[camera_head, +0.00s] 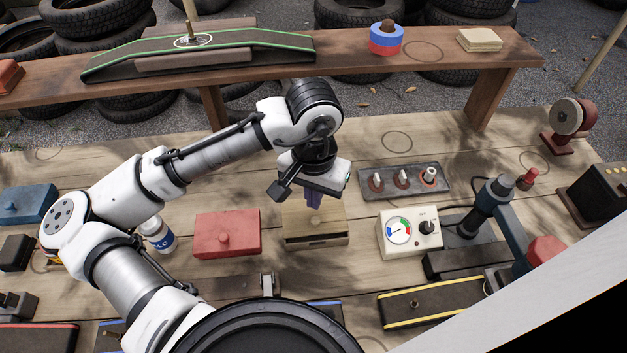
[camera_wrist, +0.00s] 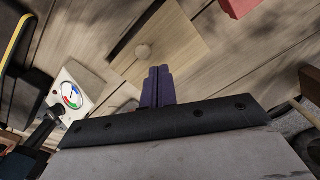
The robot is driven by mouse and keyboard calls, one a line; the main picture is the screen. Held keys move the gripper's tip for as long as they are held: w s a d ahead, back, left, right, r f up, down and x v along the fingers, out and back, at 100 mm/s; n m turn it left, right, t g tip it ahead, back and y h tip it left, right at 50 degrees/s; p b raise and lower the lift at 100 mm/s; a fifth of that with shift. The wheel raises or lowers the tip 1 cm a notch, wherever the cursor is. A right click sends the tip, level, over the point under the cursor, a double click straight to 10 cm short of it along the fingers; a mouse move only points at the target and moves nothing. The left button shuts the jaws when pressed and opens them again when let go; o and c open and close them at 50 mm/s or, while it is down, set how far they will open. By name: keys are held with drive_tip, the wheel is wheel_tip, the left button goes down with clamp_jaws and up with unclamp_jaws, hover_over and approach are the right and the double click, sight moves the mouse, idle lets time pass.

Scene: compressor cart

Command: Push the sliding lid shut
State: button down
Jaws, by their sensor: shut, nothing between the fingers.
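In the wrist view the fingertips (camera_wrist: 159,70) lie by the edge of the panel. I cannot tell whether they touch it or how far the lid is open.
A red block (camera_head: 227,234) with a knob stands close on the left of the box. A gauge box (camera_head: 409,232) stands close on the right. A switch panel (camera_head: 404,181) lies behind right. A white bottle (camera_head: 157,234) is farther left, and a metal bracket (camera_head: 268,284) is in front.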

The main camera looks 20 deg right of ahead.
drive_tip(key=shift+r+p, duration=1.75)
drive_tip(key=shift+r, duration=0.35)
